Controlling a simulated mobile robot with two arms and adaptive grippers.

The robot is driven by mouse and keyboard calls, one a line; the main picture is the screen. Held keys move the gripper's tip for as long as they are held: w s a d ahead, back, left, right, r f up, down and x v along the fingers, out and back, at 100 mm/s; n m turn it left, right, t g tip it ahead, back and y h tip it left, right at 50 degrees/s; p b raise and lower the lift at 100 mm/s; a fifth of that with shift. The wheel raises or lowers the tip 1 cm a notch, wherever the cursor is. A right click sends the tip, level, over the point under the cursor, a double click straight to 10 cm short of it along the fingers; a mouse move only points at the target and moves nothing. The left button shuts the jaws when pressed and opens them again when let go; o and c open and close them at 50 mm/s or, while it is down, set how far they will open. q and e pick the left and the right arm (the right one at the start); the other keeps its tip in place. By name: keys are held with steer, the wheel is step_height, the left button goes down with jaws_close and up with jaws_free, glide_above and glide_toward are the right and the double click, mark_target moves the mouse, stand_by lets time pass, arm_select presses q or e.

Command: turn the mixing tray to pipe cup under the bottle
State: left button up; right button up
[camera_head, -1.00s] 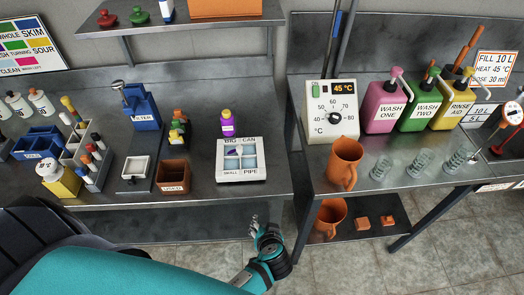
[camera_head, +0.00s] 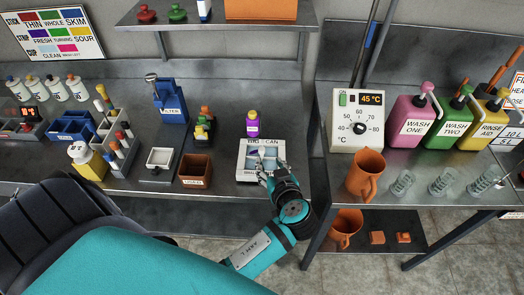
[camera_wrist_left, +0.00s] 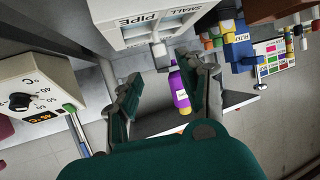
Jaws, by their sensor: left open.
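The mixing tray (camera_head: 242,162) is a white square block with pale compartments on top, near the bench's front edge. Its back label reads "BIG CAN"; the left wrist view shows "SMALL PIPE" on the tray (camera_wrist_left: 140,25). The purple bottle (camera_head: 252,128) with a yellow cap stands just behind the tray; it also shows beyond the fingers in the left wrist view (camera_wrist_left: 179,86). My left gripper (camera_head: 266,176) is open at the tray's front right and hides part of it. In the wrist view its spread fingers (camera_wrist_left: 163,88) have nothing gripped between them. My right gripper is out of view.
A gap separates this bench from the right one, which holds a temperature box (camera_head: 357,122) and an orange jug (camera_head: 366,174).

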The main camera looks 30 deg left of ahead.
mark_target(263, 151)
arm_select(q)
steer(key=b+x, duration=0.2)
steer(key=x, duration=0.7)
steer(key=shift+w+a+f, duration=0.15)
steer(key=shift+w+a, duration=0.2)
steer(key=shift+a, duration=0.1)
jaws_close()
